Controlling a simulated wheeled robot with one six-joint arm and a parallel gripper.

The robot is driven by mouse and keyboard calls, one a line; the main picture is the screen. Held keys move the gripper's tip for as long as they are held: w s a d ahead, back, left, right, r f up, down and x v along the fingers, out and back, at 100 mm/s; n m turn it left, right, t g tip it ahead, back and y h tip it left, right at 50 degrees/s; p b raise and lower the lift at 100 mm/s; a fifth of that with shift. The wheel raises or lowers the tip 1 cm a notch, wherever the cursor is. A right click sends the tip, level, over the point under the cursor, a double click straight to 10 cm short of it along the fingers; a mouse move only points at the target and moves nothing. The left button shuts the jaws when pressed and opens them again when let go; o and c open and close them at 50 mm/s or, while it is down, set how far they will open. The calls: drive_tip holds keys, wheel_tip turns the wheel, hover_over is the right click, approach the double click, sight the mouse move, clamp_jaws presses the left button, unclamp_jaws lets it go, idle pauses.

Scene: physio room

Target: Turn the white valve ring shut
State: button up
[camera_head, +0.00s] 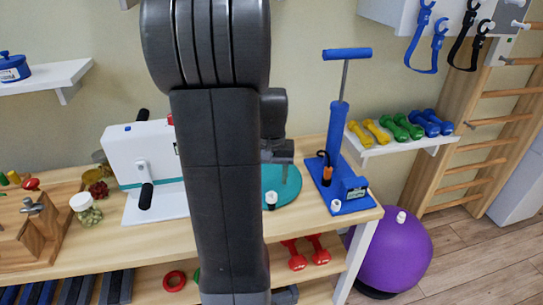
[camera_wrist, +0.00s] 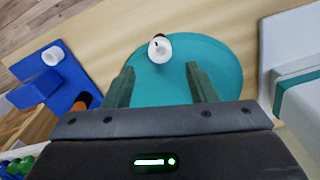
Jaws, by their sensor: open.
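My gripper (camera_wrist: 160,69) is open and empty, with one finger to each side of the ring's line. In the wrist view the ring lies just past the fingertips, and neither finger visibly touches it. I cannot tell how high the fingertips are above the disc. My arm hides the disc's left part in the head view.
A blue pump (camera_head: 337,135) stands right of the disc on the wooden table (camera_head: 310,225), with a white cap (camera_head: 336,206) on its base. A white machine with a crank (camera_head: 143,160) stands left. Dumbbells (camera_head: 402,127) lie on a wall shelf. A purple ball (camera_head: 395,255) is on the floor.

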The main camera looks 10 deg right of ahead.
sight(271, 192)
wheel_tip(271, 192, up, 7)
drive_tip(key=shift+r, duration=0.15)
idle(0.4)
wheel_tip(271, 192, down, 14)
drive_tip(key=shift+r+b, duration=0.1)
drive_tip(key=shift+b, duration=0.25)
idle(0.3)
